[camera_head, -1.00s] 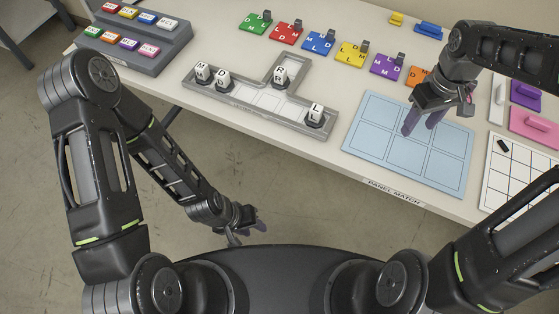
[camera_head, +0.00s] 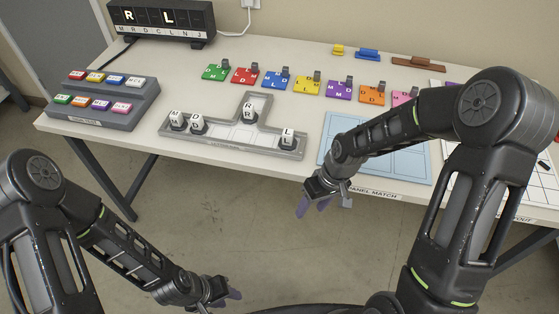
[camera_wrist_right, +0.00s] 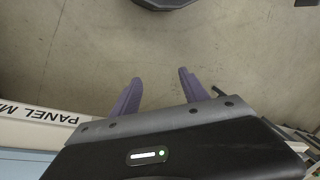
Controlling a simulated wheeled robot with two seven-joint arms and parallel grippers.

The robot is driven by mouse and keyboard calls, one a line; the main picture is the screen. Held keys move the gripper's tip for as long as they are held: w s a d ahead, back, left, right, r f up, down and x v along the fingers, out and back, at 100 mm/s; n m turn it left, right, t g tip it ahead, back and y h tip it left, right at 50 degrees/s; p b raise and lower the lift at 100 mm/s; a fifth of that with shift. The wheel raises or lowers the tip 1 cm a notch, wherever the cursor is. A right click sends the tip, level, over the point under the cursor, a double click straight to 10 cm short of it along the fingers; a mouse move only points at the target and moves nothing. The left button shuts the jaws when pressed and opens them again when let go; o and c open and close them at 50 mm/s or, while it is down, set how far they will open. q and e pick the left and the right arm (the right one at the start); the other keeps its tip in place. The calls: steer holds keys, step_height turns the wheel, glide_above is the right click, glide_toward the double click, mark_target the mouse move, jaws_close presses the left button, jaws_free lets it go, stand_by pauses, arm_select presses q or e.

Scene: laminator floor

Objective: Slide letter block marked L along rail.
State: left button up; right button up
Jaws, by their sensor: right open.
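The white letter block marked L (camera_head: 287,137) stands upright at the right end of the grey rail tray (camera_head: 240,143). The R block (camera_head: 249,111) stands in the rail's upper branch. The M block (camera_head: 177,119) and D block (camera_head: 197,123) stand at the left end. My right gripper (camera_head: 312,203) is open and empty, in front of the table edge and below the L block in the head view. Its spread purple fingers (camera_wrist_right: 158,92) point over bare floor in the right wrist view. My left gripper (camera_head: 232,293) hangs low over the floor, its jaw opening unclear.
A black display (camera_head: 161,19) shows R and L at the back left. A grey button console (camera_head: 100,100) stands left of the rail. Coloured tiles (camera_head: 277,80) line the table behind it. A blue panel mat (camera_head: 404,165) lies right, partly behind my right arm.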

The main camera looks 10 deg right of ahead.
steer(key=s+a+f+m+y, duration=0.1)
steer(key=s+a+f+m, duration=0.3)
steer(key=s+a+f, duration=0.8)
steer(key=s+f, duration=0.1)
steer(key=s, duration=0.2)
steer(key=shift+f, duration=0.3)
steer(key=shift+a, duration=0.1)
steer(key=shift+c, duration=0.3)
